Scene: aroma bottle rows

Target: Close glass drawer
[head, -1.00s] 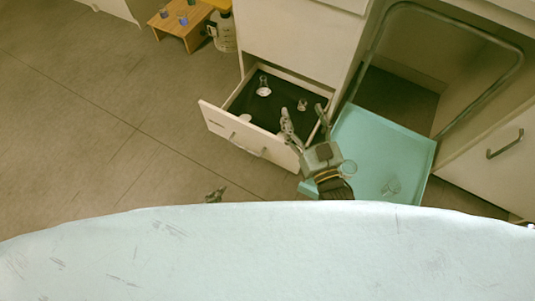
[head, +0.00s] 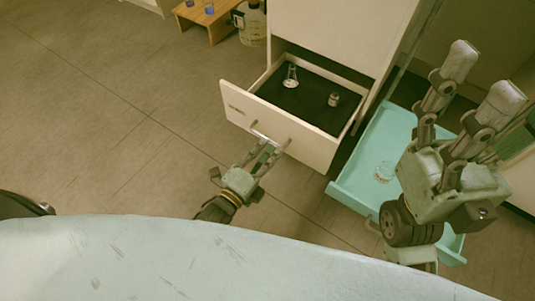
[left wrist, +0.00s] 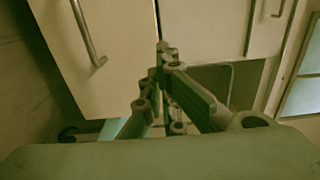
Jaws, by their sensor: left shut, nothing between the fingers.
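The white drawer (head: 278,131) stands pulled out of the white cabinet. It has a dark inside, with a glass flask (head: 291,80) and a small glass bottle (head: 334,99) in it. My left gripper (head: 270,148) is shut and empty in front of the drawer front, with its tips close to the bar handle; I cannot tell whether they touch. In the left wrist view its fingers (left wrist: 163,55) meet in front of pale cabinet panels with bar handles. My right gripper (head: 482,78) is open and empty, raised at the right.
A small wooden stand (head: 216,22) and a jug (head: 250,22) stand at the back left. The floor at left is clear.

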